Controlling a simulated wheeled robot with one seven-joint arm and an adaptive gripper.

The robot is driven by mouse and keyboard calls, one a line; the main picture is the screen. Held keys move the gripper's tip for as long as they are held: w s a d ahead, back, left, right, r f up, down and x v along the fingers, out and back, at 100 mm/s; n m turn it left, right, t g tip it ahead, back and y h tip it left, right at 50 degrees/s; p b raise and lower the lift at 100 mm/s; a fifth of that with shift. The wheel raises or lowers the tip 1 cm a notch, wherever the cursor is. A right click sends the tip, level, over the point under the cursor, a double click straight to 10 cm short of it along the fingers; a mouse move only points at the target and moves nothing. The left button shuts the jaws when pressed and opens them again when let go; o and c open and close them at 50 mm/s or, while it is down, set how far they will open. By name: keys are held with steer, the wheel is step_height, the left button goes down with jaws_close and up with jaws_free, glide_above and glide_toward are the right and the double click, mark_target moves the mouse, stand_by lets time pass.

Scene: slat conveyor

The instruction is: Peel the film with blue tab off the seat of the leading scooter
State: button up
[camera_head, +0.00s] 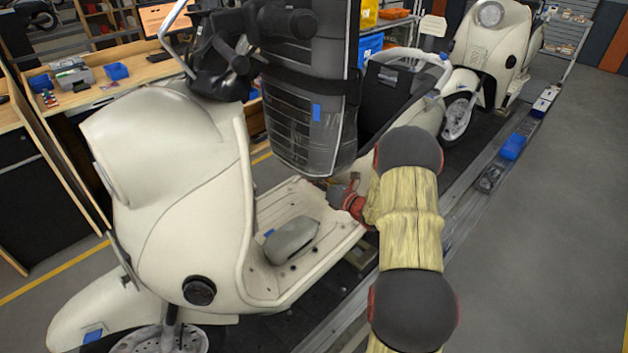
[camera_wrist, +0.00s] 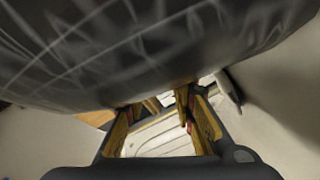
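The near cream scooter (camera_head: 190,190) stands on the conveyor in the head view. Its dark seat (camera_head: 290,90) is upright and wrapped in clear, shiny film. A small blue tab (camera_head: 316,112) shows on the film, right of the middle. My gripper (camera_head: 328,183) is at the lower edge of the seat, low and to the right of the tab. In the wrist view, the filmed seat (camera_wrist: 150,50) fills the top. My gripper (camera_wrist: 160,108) shows two separated fingers below it with no object visible between them. The tab is not visible there. Whether the fingertips touch the film is unclear.
A grey rounded object (camera_head: 291,240) lies on the scooter's footboard. A second cream scooter (camera_head: 490,45) stands behind on the line. A wooden bench (camera_head: 130,85) with blue bins is at the left. The grey floor (camera_head: 540,230) at the right is clear.

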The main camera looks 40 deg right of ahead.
steer(key=c, duration=0.3)
jaws_close()
stand_by(0.4)
